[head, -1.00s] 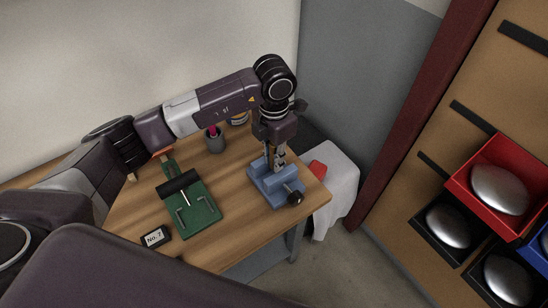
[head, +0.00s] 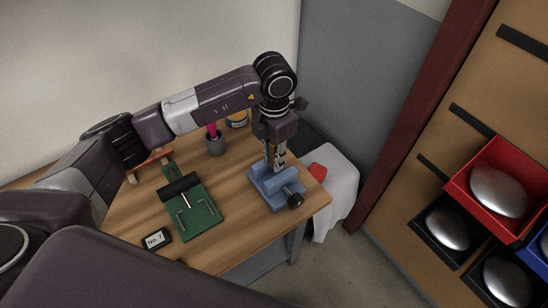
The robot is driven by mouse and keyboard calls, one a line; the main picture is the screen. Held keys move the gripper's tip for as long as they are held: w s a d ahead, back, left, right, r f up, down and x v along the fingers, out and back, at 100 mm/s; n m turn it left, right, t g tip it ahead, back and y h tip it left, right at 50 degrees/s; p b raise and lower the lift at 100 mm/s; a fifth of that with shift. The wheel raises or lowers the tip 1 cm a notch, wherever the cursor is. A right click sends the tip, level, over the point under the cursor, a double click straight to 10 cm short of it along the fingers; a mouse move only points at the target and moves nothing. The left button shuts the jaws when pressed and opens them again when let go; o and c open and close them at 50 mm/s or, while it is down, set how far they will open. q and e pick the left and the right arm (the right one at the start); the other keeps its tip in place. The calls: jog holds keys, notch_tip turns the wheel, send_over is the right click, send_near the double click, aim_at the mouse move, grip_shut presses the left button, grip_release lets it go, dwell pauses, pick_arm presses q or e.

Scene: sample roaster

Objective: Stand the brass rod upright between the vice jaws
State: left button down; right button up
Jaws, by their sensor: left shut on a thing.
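The blue vice (head: 288,181) stands near the right corner of the wooden table, with a black knob (head: 295,200) on its near side. My left gripper (head: 275,165) points down directly over the vice, its fingertips close to the jaws. It is shut on the brass rod, but the rod is too small and too covered by fingers and vice to make out. I cannot tell whether the rod is upright or how far it sits between the jaws. My right gripper is not in view.
A green board (head: 203,217) with a black roll (head: 179,187) and metal hooks lies left of the vice. A number plate (head: 156,238) sits at the near edge. Bare wood separates board and vice.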

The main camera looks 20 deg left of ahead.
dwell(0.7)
pick_arm(q)
jog(key=shift+f+b, duration=0.2)
jog(key=shift+b, duration=0.15)
jog(key=shift+f+b, duration=0.55)
jog(key=shift+f, duration=0.1)
jog(key=shift+r+p, duration=0.55)
jog(key=shift+r, duration=0.35)
jog(key=shift+b, duration=0.35)
dwell(0.6)
jog(key=shift+f, duration=0.2)
jog(key=shift+f+b, duration=0.5)
jog(key=shift+b, duration=0.1)
